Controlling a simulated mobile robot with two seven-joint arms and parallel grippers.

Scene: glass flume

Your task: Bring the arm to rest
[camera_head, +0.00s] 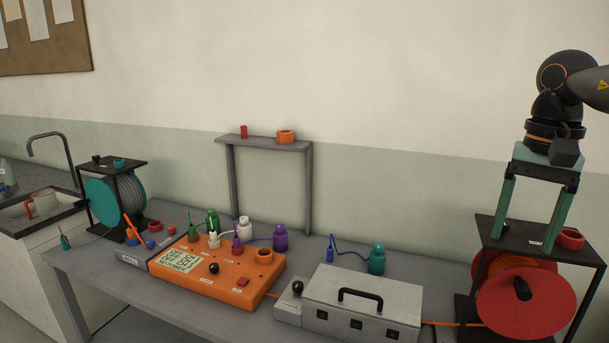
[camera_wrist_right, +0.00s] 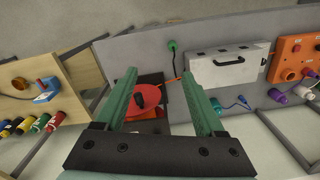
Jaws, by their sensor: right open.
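My right gripper (camera_head: 531,222) hangs at the right side of the head view, below my dark wrist, with its two green fingers pointing down. The fingers stand wide apart with nothing between them. They overlap the top of the black-framed red reel (camera_head: 524,301) in the picture; the exact gap to it is hard to tell. In the right wrist view my right gripper (camera_wrist_right: 159,80) shows both green fingers spread, with the red reel (camera_wrist_right: 147,95) seen between and beyond them. My left gripper is not in view.
A grey table (camera_head: 390,267) carries a grey case (camera_head: 362,299), an orange meter box (camera_head: 217,270), bottles and a teal cable reel (camera_head: 103,201). A raised shelf (camera_head: 262,145) stands behind. A wooden board with coloured jars (camera_wrist_right: 40,85) shows left in the wrist view.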

